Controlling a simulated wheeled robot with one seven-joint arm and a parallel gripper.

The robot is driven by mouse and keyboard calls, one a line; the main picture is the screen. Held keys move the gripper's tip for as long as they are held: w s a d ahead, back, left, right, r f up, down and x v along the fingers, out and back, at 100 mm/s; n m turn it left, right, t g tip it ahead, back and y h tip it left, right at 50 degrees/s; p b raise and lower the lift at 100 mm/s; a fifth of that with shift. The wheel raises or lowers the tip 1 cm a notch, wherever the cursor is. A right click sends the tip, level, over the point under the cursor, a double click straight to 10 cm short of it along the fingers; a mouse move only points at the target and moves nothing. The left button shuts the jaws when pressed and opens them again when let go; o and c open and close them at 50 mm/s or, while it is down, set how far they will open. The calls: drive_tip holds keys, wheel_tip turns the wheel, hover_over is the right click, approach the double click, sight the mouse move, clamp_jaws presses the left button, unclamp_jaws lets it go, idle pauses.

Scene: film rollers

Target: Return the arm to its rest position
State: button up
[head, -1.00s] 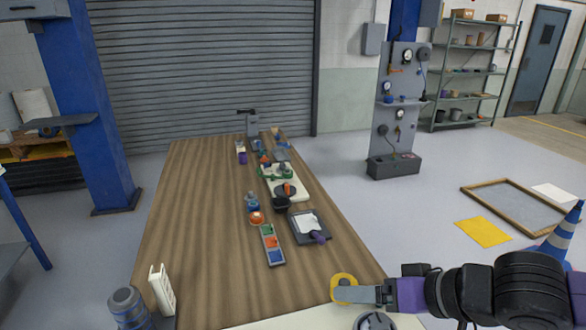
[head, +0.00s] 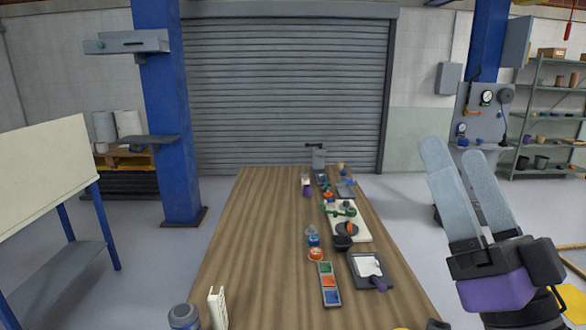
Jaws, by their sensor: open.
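My gripper (head: 457,150) is at the right of the head view, raised, with its two long grey fingers pointing up and a little left. The fingers are apart and nothing is between them. The purple and black wrist of my arm shows below them. The gripper appears in front of the grey floor and wall, to the right of the wooden table (head: 240,240), and touches nothing that I can see. The rest of the arm is mostly cut off by the bottom edge.
On the table are a tray with green, red and blue parts (head: 329,284), a grey clipboard-like board (head: 362,268) and a white board (head: 348,212). A grey-blue bottle (head: 184,316) and a white holder (head: 217,308) stand at the near left. The table's left half is mostly clear.

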drive_tip(key=s+d+f+m+g+h, duration=0.2)
drive_tip(key=s+d+f+m+h, duration=0.15)
drive_tip(key=f+h, duration=0.5)
drive_tip(key=s+d+f+m+g+h, duration=0.25)
drive_tip(key=s+f+h, duration=0.25)
drive_tip(key=f, duration=0.7)
drive_tip(key=s+a+f+n+g+y, duration=0.2)
drive_tip(key=s+f+n+g+y, duration=0.1)
drive_tip(key=s+f, duration=0.7)
drive_tip(key=s+a+f+n+g+y, duration=0.1)
drive_tip(key=s+f+n+g+y, duration=0.2)
drive_tip(key=s+f, duration=0.7)
drive_tip(key=shift+s+a+n+g, duration=0.4)
drive_tip(key=shift+s+n+g, duration=0.05)
drive_tip(key=shift+s+n, duration=0.5)
